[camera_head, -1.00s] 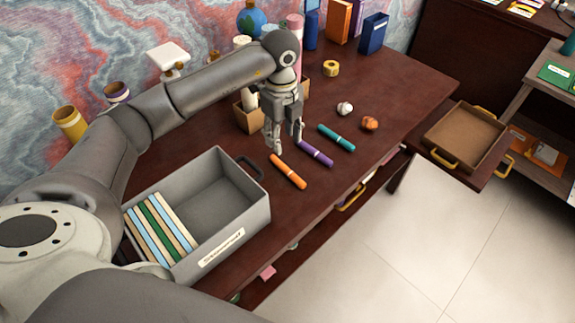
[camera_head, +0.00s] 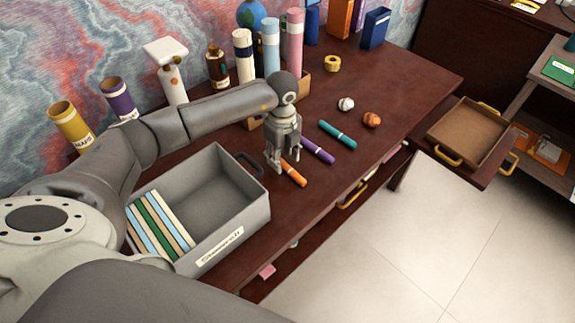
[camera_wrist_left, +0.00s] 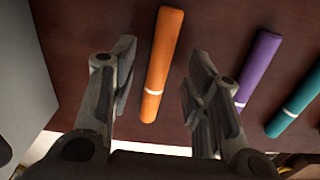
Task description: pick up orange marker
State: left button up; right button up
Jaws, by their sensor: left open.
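The orange marker (camera_head: 294,173) lies on the dark red-brown desk, with its upper end partly hidden by my left gripper in the head view. My left gripper (camera_head: 281,166) is open, pointing down over that end of the marker. In the left wrist view, the orange marker (camera_wrist_left: 159,68) shows between the two spread fingers of my left gripper (camera_wrist_left: 158,75), with gaps on both sides. The fingers do not touch it there. My right gripper is not in view.
A purple marker (camera_head: 317,151) and a teal marker (camera_head: 338,134) lie to the right of the orange one. A grey bin (camera_head: 233,234) holding several books stands at left. Two small balls, one white (camera_head: 346,104), lie farther back. Tubes and bottles stand along the wall.

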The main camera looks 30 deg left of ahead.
pick_arm(q)
jog(key=shift+f, duration=0.95)
jog(key=c, duration=0.9)
jog(key=shift+r, duration=0.1)
